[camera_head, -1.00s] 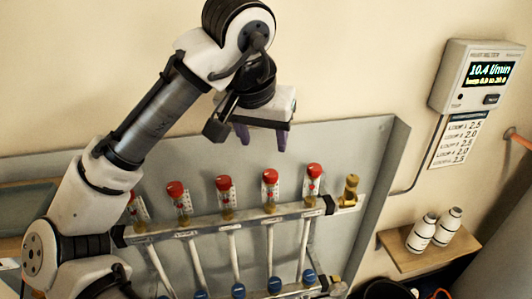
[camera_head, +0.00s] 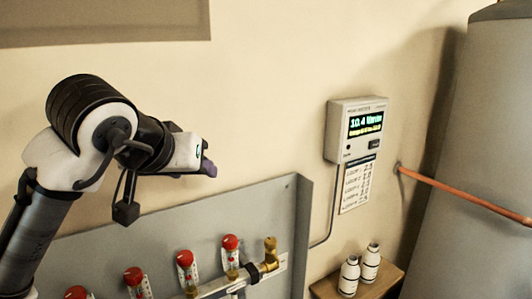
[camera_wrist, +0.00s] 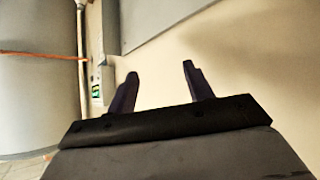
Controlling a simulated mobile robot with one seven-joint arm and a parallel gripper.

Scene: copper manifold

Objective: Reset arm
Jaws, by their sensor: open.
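My gripper (camera_head: 209,165) is raised in front of the wall, above the grey panel, and points to the right in the head view. In the wrist view its two dark fingers (camera_wrist: 160,80) stand apart with nothing between them; only cream wall shows behind. The manifold (camera_head: 215,288) with several red-capped gauges (camera_head: 186,258) lies below my gripper, clear of it. A brass fitting (camera_head: 270,250) sits at its right end.
A wall meter (camera_head: 357,131) reads 10.4 l/min, with a printed loop list (camera_head: 357,187) under it. Two white bottles (camera_head: 371,262) stand on a wooden shelf (camera_head: 392,277). A copper pipe (camera_head: 460,189) runs to a grey tank (camera_head: 470,150). The wall between gripper and meter is clear.

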